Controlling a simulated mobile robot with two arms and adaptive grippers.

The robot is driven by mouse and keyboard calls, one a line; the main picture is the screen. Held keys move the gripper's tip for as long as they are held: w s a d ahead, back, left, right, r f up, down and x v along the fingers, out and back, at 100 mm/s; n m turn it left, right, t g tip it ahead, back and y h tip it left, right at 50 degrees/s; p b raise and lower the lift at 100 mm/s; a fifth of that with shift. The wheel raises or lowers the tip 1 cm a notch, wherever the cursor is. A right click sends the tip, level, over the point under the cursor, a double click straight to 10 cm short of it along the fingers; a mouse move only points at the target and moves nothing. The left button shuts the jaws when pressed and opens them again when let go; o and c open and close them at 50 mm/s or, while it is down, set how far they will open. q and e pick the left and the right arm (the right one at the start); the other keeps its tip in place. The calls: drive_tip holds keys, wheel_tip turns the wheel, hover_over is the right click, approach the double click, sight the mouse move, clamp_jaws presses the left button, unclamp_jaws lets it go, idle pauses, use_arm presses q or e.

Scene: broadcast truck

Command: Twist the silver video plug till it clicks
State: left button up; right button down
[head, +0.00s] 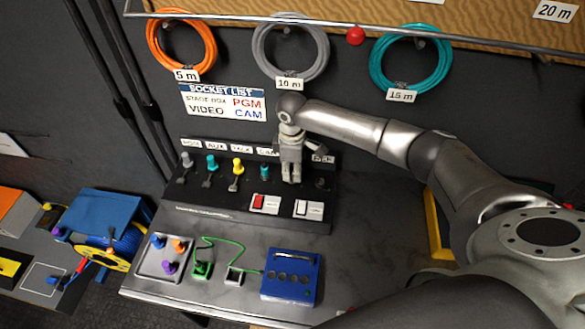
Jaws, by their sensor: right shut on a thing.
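My right gripper (291,178) points down at the black sloped socket panel (190,211), in the row of plugs, just right of a teal plug (264,172). It is shut on the silver video plug, which the fingers almost wholly hide, so its seating and turn angle cannot be told. Another grey plug (185,165) stands at the left end of the row. A teal plug (211,165) and a yellow plug (237,168) stand beside it. My left gripper is not in view.
A red switch (266,204) and a white switch (308,209) sit below the gripper. A tray (153,268) of coloured plugs and a blue box (290,278) stand in front. Orange (181,43), grey (290,50) and teal (410,60) cable coils hang behind.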

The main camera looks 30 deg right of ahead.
drive_tip(key=shift+m+p, duration=1.3)
drive_tip(key=shift+f, duration=0.1)
drive_tip(key=shift+m+p, duration=1.6)
drive_tip(key=shift+m, duration=0.1)
